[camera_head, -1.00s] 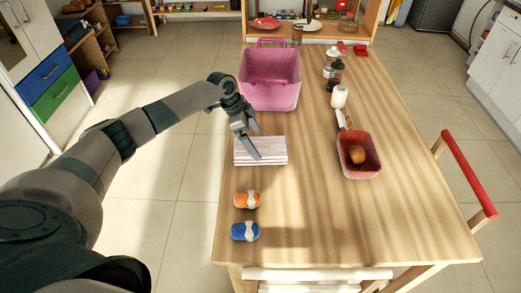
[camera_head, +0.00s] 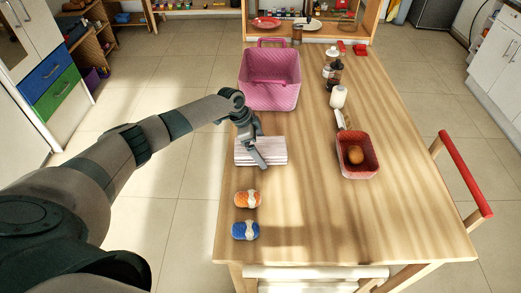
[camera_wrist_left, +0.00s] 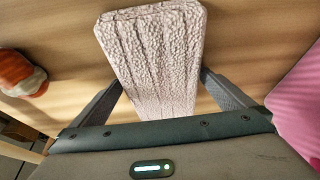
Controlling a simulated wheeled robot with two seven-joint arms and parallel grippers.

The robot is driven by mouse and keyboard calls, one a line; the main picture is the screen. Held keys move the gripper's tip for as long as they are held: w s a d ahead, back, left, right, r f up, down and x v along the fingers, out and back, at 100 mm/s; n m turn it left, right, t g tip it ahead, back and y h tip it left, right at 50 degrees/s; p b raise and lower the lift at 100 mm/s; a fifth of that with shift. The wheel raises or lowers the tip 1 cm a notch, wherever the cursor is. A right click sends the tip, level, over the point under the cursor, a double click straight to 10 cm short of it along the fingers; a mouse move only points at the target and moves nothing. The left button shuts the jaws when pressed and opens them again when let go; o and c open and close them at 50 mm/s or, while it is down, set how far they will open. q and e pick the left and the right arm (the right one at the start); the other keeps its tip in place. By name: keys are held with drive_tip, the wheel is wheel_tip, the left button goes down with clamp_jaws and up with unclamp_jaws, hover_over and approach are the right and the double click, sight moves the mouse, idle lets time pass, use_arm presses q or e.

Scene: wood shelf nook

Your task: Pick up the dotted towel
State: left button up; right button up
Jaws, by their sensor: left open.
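A pale pinkish-white folded towel (camera_head: 276,145) with a speckled, bumpy surface lies flat near the left edge of the wooden table. It also fills the middle of the left wrist view (camera_wrist_left: 152,45). My left gripper (camera_head: 259,155) is low over the towel in the head view, with its fingers pointing down. In the left wrist view the gripper (camera_wrist_left: 162,92) is open, with one finger on each side of the towel's near end. I cannot tell whether the fingers touch it. My right gripper is not in view.
Orange (camera_head: 247,199) and blue (camera_head: 245,231) banded bundles lie in front of the towel. A pink basket (camera_head: 270,90) stands behind it. A red basket (camera_head: 358,168) holding a brown item, a white container (camera_head: 338,97) and bottles stand right. The table's middle is clear.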

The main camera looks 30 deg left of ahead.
sight(269, 146)
use_arm(q)
drive_tip(key=c, duration=1)
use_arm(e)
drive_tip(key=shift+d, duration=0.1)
use_arm(q)
drive_tip(key=shift+r, duration=0.1)
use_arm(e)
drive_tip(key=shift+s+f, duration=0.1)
